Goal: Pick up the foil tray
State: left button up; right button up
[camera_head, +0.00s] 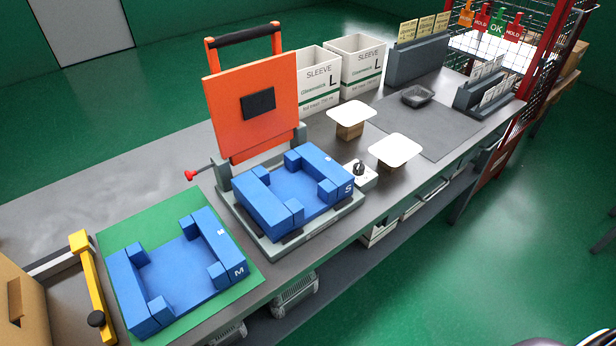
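A small dark grey tray (417,95), the only loose tray I can make out, sits upright at the far end of the bench, on the back part of a dark grey mat (440,132). It looks empty, and nothing touches it from above. Neither of my grippers is in view.
Two white raised plates (395,151) stand left of the mat. Sleeve boxes (356,62) and a grey card holder (418,60) stand behind. An orange-lidded press (250,100) holds a blue fixture marked S; another blue fixture (178,272), marked M, lies on a green mat.

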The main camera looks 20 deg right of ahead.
aim_at(416, 95)
jog(key=i+l+u, duration=0.15)
jog(key=l, duration=0.5)
jog(key=l+u, duration=0.1)
jog(key=l, duration=0.55)
